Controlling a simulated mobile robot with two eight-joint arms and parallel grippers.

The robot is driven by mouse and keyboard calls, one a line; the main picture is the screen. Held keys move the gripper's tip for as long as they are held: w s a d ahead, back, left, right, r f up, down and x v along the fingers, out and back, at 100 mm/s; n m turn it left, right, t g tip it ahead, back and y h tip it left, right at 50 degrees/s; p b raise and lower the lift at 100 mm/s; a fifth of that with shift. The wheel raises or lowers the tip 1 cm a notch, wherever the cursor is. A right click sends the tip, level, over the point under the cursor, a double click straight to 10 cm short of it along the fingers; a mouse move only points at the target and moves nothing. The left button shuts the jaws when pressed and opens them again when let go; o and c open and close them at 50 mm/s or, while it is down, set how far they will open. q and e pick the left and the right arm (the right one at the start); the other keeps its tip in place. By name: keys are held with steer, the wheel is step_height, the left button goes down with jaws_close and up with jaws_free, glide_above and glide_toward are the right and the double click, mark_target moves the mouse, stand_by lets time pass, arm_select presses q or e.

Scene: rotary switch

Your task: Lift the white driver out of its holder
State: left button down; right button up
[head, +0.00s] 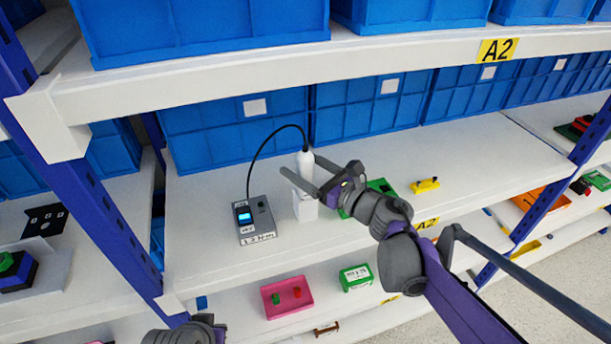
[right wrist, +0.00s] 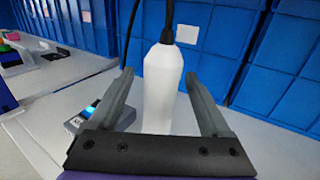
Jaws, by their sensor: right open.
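The white driver (head: 305,162) stands upright in its white holder (head: 305,208) on the middle shelf, with a black cable from its top. My right gripper (head: 302,168) is open at the driver, one finger on each side in the head view. In the right wrist view the white driver (right wrist: 163,88) shows between the two spread fingers of the right gripper (right wrist: 163,92), with a gap on each side. Its lower end is hidden behind the gripper body there. Of my left arm only a grey part shows at the bottom edge of the head view; its fingers are not seen.
A grey control box (head: 256,222) with a lit blue display stands left of the holder, joined to the driver by the cable. A green part (head: 382,187) is partly behind my right arm. A yellow part (head: 425,185) lies farther right. Blue bins (head: 235,130) stand behind.

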steer(key=x, duration=0.2)
steer(key=shift+w+a, duration=0.2)
steer(key=shift+w, duration=0.15)
steer(key=shift+s, duration=0.15)
steer(key=shift+c, duration=1.1)
jaws_close()
